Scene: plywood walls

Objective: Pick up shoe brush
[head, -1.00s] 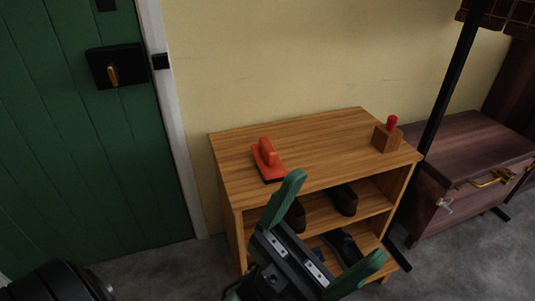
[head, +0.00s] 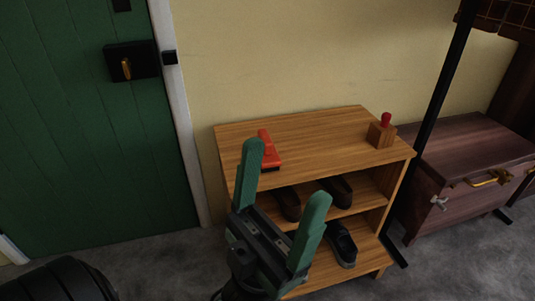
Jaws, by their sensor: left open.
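The shoe brush (head: 271,157) is red-orange with a raised handle and a dark bristle edge. It lies on the left part of the wooden shoe rack's top (head: 325,140). My left gripper (head: 285,178) has green fingers spread wide apart with nothing between them. It is in front of the rack, and its left fingertip overlaps the left edge of the brush in the picture. Whether they touch cannot be told, but the brush lies flat on the rack. My right gripper is not in view.
A small wooden block with a red knob (head: 381,132) stands at the rack's right end. Dark shoes (head: 341,244) sit on the shelves below. A black pole (head: 440,90) and a dark chest (head: 470,175) stand to the right. A green door (head: 85,150) is at left.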

